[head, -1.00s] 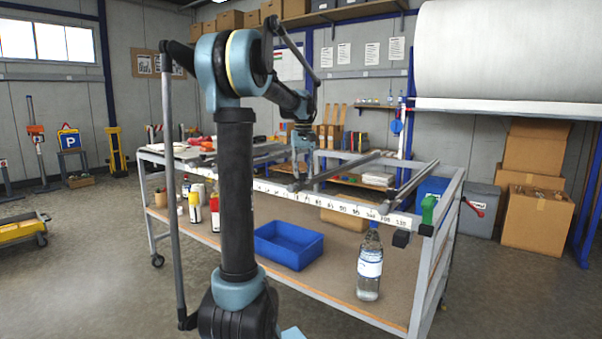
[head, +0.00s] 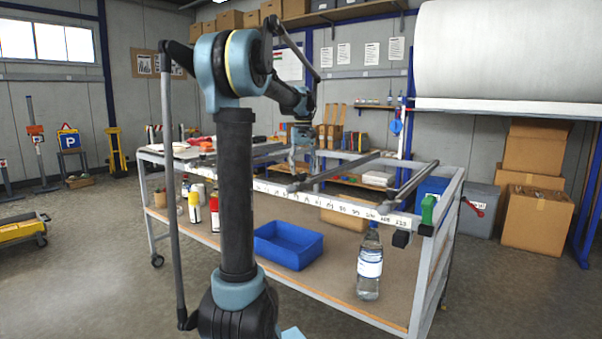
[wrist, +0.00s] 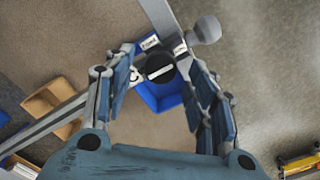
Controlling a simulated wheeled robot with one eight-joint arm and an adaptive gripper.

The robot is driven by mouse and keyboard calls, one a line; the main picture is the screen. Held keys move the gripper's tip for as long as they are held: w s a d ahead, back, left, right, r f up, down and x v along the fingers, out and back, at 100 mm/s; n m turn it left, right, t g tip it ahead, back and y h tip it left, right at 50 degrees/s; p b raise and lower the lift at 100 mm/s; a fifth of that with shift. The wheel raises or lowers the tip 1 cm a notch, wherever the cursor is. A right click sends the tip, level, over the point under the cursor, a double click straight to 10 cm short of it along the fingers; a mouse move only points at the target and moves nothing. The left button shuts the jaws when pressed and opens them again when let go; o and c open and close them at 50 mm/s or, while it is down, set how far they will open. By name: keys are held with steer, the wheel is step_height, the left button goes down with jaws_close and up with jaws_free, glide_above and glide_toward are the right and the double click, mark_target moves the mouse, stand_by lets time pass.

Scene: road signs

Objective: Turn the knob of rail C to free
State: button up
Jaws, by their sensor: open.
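In the wrist view my gripper (wrist: 156,60) is open, its two fingers apart on either side of a round black knob (wrist: 160,68) with a pale mark on its face. The knob sits by a grey rail with small white labels (wrist: 149,42) whose lettering I cannot read. I cannot tell whether the fingers touch the knob. In the head view my gripper (head: 298,160) points down over the trolley's rails (head: 340,172), its fingers small and partly hidden. The rail letters are not legible, so I cannot confirm which is rail C.
A blue bin (head: 289,245) and a water bottle (head: 370,265) stand on the trolley's lower shelf. A green handle (head: 428,210) is at its right end. In the wrist view a grey ball-shaped end (wrist: 205,30) lies close beyond the right finger.

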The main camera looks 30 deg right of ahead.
step_height(320, 180, up, 11)
steer(key=shift+f, duration=0.15)
stand_by(0.6)
